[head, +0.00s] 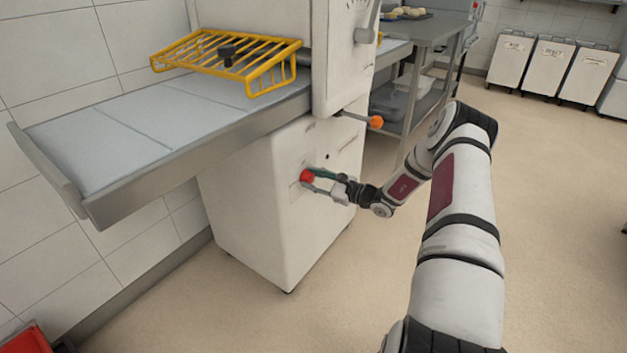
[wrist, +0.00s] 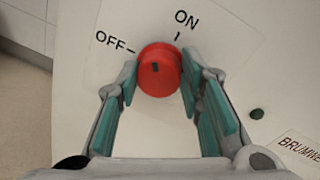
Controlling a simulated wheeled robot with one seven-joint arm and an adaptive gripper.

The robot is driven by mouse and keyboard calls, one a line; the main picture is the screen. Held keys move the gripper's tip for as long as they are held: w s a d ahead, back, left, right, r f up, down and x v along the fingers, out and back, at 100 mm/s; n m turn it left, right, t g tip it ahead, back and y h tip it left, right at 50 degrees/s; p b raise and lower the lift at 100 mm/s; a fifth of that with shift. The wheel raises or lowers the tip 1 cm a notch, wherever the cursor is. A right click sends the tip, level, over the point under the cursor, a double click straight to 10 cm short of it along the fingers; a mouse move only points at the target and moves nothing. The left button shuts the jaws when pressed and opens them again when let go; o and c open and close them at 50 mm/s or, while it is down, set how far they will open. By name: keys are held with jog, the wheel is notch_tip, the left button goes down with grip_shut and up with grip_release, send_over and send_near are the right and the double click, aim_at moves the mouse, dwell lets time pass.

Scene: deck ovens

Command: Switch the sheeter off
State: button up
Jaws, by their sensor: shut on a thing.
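The sheeter (head: 262,205) is a white cabinet with a long belt table on its left. Its red rotary knob (head: 306,176) is on the lower front panel. In the wrist view the red knob (wrist: 159,70) sits between OFF, at its upper left, and ON, at its upper right. A small dark mark shows on the knob's face; I cannot tell clearly which label it lines up with. My gripper (head: 313,179) is at the knob, and its teal-padded fingers (wrist: 160,82) are closed on the knob's two sides. The fingertips hide part of its edges.
A yellow wire guard (head: 226,58) stands above the belt (head: 150,120). An orange-tipped lever (head: 375,122) sticks out above my wrist. A steel table (head: 425,32) stands behind; white bins (head: 548,66) line the back wall. The floor to the right is clear.

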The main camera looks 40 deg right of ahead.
jog(key=n, duration=0.5)
jog(key=shift+h, duration=0.4)
jog(key=n+b, duration=0.1)
jog(key=n, duration=0.4)
jog(key=shift+a+h+b, duration=0.1)
jog(key=shift+h+b, duration=0.2)
jog(key=o, duration=1.2)
jog(key=shift+c, duration=0.2)
jog(key=f+v, duration=0.1)
jog(key=v, duration=1.1)
jog(key=shift+r, duration=0.45)
